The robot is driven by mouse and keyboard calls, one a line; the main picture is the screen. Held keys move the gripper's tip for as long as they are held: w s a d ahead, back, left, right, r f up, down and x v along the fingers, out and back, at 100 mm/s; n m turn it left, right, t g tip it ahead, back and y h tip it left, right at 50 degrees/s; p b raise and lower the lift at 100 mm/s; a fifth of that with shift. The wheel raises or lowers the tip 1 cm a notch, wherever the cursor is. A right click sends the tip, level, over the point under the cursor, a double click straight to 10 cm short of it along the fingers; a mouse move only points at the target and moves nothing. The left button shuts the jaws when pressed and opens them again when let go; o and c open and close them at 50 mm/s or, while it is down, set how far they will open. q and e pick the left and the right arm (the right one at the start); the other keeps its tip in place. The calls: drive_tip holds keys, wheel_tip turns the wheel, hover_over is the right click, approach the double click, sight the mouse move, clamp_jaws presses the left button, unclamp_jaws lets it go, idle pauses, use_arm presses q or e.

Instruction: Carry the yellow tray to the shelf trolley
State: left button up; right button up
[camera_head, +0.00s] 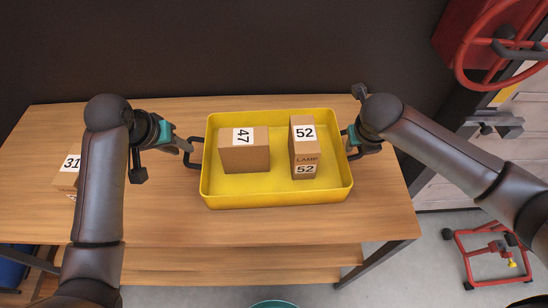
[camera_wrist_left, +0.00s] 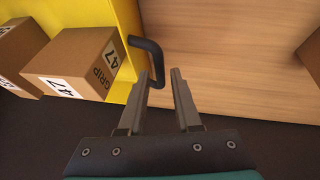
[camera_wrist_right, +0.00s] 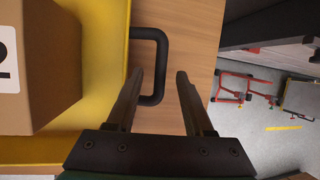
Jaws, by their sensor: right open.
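The yellow tray (camera_head: 277,200) sits on the wooden table with a black handle at each short end. It holds a brown box marked 47 (camera_head: 245,158) and a taller brown box marked 52 (camera_head: 304,150). My left gripper (camera_head: 189,146) is at the left handle (camera_head: 197,152); in the left wrist view its fingers (camera_wrist_left: 163,75) are apart, with the handle's (camera_wrist_left: 150,48) outer bar near the fingertips. My right gripper (camera_head: 350,143) is at the right handle; in the right wrist view its fingers (camera_wrist_right: 160,75) are open, the handle (camera_wrist_right: 163,52) bar between them. The shelf trolley is not identifiable.
A box marked 31 (camera_head: 67,180) lies on the table (camera_head: 150,225) at the left, partly behind my left arm. A red wheel (camera_head: 500,45) and a red wheeled stand (camera_head: 490,255) are at the right. A dark wall stands behind the table.

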use_arm(q)
drive_tip(key=shift+x, duration=2.15)
use_arm(e)
drive_tip(key=shift+x, duration=2.1)
use_arm(q)
clamp_jaws()
use_arm(e)
drive_tip(key=c, duration=0.6)
clamp_jaws()
use_arm(q)
drive_tip(key=shift+r, duration=0.15)
use_arm(e)
drive_tip(key=shift+w+r, duration=0.1)
